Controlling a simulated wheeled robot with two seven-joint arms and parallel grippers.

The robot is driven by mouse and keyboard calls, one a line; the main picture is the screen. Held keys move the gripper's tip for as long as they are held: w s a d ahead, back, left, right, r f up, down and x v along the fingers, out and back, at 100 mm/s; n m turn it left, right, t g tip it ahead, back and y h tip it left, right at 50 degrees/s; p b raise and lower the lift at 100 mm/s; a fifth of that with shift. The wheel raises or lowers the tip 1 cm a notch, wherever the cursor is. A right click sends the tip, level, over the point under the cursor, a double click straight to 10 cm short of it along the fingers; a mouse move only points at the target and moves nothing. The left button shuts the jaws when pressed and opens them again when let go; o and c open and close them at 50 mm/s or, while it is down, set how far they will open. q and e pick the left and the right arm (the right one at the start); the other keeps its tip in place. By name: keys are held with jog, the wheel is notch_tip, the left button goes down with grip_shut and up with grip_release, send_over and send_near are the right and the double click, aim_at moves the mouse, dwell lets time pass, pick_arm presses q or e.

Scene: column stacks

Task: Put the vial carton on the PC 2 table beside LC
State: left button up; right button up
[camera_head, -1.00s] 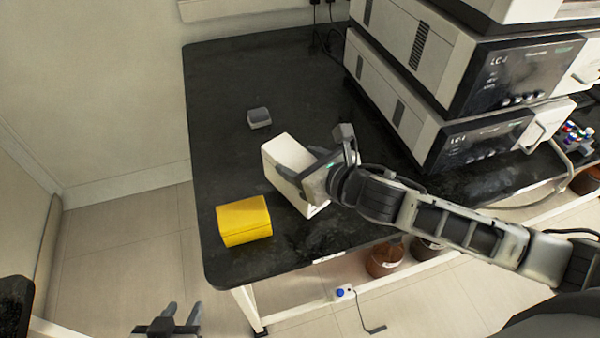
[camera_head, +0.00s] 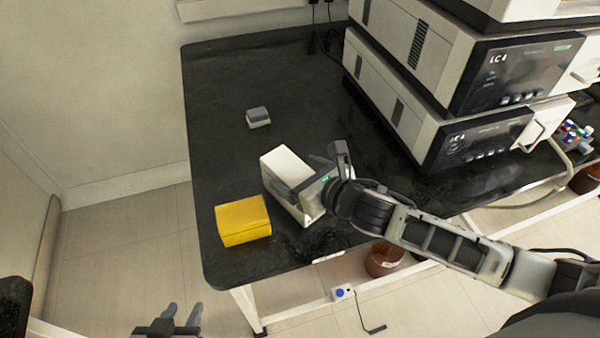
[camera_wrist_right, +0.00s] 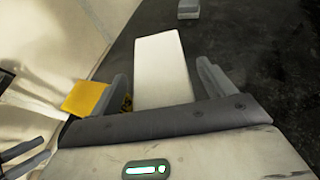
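A plain white carton (camera_head: 287,165) is at the black table (camera_head: 225,130), left of the stacked LC unit (camera_head: 485,140). My left gripper (camera_head: 182,314) is empty and open, low over the floor in front of the table.
A yellow box (camera_head: 243,220) stands near the table's front left corner, close to the white carton. A small grey box (camera_head: 258,117) lies farther back. Bare tabletop surrounds the grey box. Brown bottles (camera_head: 384,258) stand below the table.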

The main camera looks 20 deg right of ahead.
jog(key=shift+r, duration=0.2)
jog(key=shift+s+d, duration=0.2)
jog(key=shift+s, duration=0.1)
jog(key=v, duration=1.1)
jog(key=shift+s, duration=0.2)
